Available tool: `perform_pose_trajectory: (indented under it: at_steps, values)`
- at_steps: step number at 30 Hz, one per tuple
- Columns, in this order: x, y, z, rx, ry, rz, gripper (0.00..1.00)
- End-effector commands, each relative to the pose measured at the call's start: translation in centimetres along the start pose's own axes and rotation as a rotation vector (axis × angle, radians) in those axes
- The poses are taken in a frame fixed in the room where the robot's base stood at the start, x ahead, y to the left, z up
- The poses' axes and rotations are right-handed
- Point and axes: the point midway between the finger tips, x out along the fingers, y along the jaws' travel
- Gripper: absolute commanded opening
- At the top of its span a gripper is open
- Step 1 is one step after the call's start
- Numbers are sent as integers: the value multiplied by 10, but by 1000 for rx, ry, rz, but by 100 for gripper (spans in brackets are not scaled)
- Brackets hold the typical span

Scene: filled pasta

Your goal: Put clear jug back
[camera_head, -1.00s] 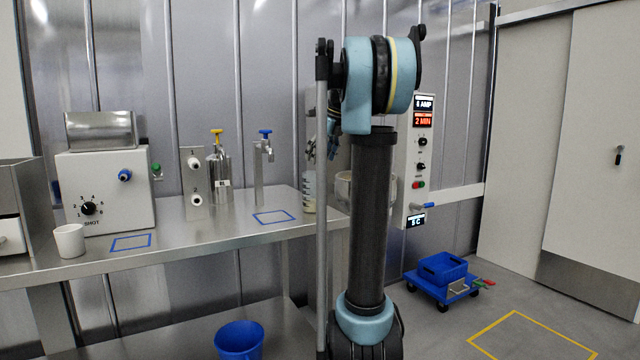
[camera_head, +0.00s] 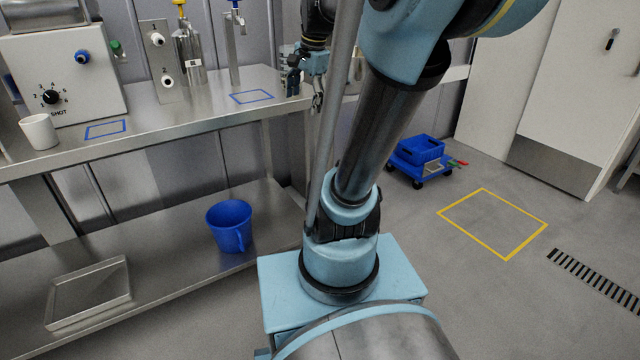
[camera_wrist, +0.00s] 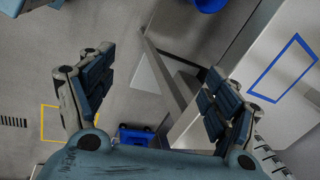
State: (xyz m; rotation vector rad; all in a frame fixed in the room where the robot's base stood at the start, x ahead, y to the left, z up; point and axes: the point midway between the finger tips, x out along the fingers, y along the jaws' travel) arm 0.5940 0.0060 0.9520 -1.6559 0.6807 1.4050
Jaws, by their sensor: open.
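A pale, clear-looking vessel, probably the clear jug (camera_head: 287,53), stands at the right end of the steel worktop (camera_head: 190,112). It is mostly hidden behind my gripper (camera_head: 318,98). A ribbed pale shape at the lower right of the wrist view may be part of it; I cannot tell. In the wrist view my gripper (camera_wrist: 160,68) is open, its fingers wide apart with nothing between them. It hangs near the worktop's right end, pointing down. An empty blue outlined square (camera_head: 251,97) is marked on the worktop, left of my gripper.
A white cup (camera_head: 39,132) stands by another blue square (camera_head: 105,129). Two taps and a metal bottle (camera_head: 188,55) stand at the back. A blue cart (camera_head: 420,165) stands on the floor right.

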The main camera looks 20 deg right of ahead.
Motion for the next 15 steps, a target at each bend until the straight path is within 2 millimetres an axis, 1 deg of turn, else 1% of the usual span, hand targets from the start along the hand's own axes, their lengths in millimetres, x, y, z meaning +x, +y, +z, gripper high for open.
perform_pose_trajectory:
  at_steps: [1, 5, 9, 12, 15]
  values:
    - [13, 20, 11, -93, 7, 9, 81]
    - [46, 66, 33, -354, 20, 35, 81]
    - [83, 114, 55, -629, 29, 66, 81]
    - [108, 144, 66, -800, 31, 87, 81]
    - [127, 165, 74, -932, 30, 103, 81]
